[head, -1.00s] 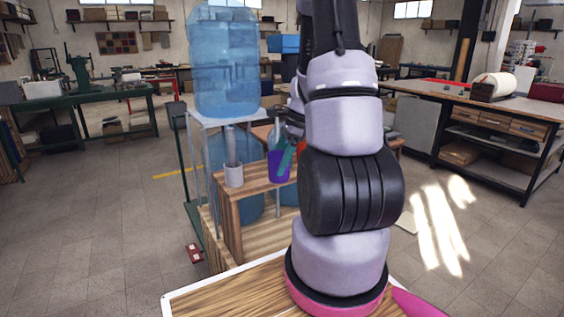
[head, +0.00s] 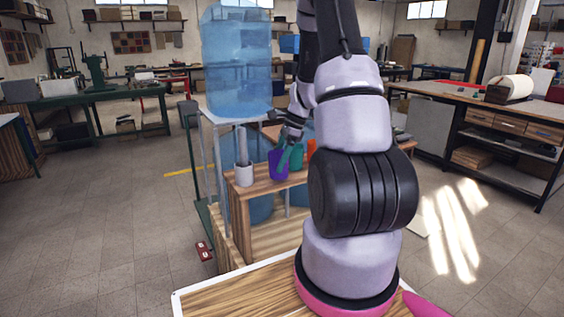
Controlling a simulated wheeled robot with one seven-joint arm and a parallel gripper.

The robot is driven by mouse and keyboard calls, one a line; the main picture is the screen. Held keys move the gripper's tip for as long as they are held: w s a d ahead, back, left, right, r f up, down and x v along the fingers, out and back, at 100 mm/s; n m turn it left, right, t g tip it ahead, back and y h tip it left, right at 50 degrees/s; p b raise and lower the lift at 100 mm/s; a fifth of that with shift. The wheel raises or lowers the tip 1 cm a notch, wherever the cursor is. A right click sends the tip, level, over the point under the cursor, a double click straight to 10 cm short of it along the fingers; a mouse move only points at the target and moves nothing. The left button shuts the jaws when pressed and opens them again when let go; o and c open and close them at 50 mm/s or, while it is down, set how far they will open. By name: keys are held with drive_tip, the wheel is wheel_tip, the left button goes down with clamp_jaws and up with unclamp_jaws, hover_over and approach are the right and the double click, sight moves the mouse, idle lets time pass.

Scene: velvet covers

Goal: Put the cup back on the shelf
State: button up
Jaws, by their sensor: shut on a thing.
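A purple cup (head: 277,165) is in my gripper (head: 286,152), at the right part of the wooden shelf (head: 268,188). My gripper reaches down from the upper right and is shut on the cup, with a slanted teal finger across its right side. The cup looks upright. I cannot tell whether its base touches the shelf board or hangs just above it. Part of the gripper is small and hidden behind my arm.
A light grey cup (head: 243,176) with a grey cylinder above it stands at the shelf's left end. A large blue water bottle (head: 237,65) stands on a metal frame behind it. A teal thing (head: 297,157) and an orange thing (head: 311,147) are close right of the cup.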

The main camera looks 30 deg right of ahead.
drive_tip(key=shift+w+a+f, duration=0.1)
drive_tip(key=shift+w+f, duration=0.1)
drive_tip(key=shift+w, duration=1.45)
drive_tip(key=shift+w+f, duration=0.2)
drive_tip(key=shift+w, duration=1.45)
drive_tip(key=shift+f, duration=0.55)
drive_tip(key=o, duration=1.3)
drive_tip(key=w+v, duration=0.1)
drive_tip(key=v, duration=0.9)
drive_tip(key=s+a+r+n+t, duration=0.1)
drive_tip(key=s+a+r+n, duration=0.25)
drive_tip(key=r, duration=0.55)
drive_tip(key=s+a+r+n+t, duration=0.1)
drive_tip(key=s+a+r+n, duration=0.3)
drive_tip(key=s, duration=0.4)
drive_tip(key=s+a+r+n+t+h, duration=0.1)
drive_tip(key=s+a+r+n, duration=0.3)
drive_tip(key=s, duration=0.4)
drive_tip(key=s+a+r+n+t+h, duration=0.1)
drive_tip(key=s+a+r+n+t, duration=0.2)
drive_tip(key=s+a+r+n, duration=0.2)
drive_tip(key=shift+s+a, duration=0.1)
drive_tip(key=shift+s, duration=1.45)
